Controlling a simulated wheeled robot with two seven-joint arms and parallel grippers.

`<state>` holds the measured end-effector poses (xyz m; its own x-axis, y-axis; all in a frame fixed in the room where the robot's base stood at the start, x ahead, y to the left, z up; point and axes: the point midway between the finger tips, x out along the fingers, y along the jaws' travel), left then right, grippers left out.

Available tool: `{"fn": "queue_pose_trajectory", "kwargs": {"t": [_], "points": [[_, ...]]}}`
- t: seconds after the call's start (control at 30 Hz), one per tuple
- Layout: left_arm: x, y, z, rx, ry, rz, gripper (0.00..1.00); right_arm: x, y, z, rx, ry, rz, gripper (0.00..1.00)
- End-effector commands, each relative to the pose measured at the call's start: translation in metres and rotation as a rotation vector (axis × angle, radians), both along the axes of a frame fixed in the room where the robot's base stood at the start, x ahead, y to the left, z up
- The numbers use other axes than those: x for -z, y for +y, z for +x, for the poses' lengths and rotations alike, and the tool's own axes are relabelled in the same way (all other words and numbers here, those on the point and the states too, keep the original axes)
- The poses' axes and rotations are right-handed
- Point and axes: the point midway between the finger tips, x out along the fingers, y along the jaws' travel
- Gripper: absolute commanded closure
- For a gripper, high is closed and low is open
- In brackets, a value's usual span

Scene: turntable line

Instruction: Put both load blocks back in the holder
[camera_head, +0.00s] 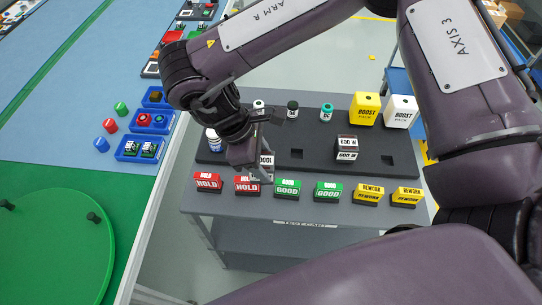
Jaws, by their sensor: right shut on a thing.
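One load block (347,142), dark on top with a pale "600 W" label, stands on the dark holder board (320,172) on the grey cart, right of the middle. A second block (267,161) with a similar pale label, partly hidden, is at my right gripper (252,168). The right gripper points down and is shut on this block over the board's front left part; I cannot tell whether the block touches the board. Two empty square pockets show in the board, one left (297,154) and one right (387,160) of the standing block. My left gripper is not in view.
Red HOLD (208,183), green GOOD (288,189) and yellow REWORK (368,195) blocks line the cart's front. Yellow (364,109) and white (400,112) BOOST packs and small bottles (292,110) stand behind. A green turntable (50,240) is at left.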

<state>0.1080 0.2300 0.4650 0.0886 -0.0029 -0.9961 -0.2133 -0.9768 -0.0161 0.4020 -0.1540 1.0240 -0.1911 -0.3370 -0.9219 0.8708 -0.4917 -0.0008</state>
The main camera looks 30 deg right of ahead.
Motion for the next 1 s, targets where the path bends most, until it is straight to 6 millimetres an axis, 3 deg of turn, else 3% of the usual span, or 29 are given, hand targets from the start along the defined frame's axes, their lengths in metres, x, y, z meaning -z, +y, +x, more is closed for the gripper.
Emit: {"fn": "queue_pose_trajectory", "kwargs": {"t": [0.2,0.4,0.6,1.0], "points": [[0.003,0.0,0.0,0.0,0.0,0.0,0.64,0.003,0.004,0.01,-0.605,-0.002,-0.002,0.91],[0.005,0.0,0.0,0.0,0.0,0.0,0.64,0.005,-0.002,0.019,-1.029,-0.003,0.003,0.91],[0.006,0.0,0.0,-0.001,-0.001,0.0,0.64,0.007,-0.009,0.027,-1.345,-0.006,0.006,0.91],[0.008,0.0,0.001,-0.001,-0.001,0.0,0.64,0.011,-0.029,0.038,-1.809,-0.006,0.011,0.91]]}}
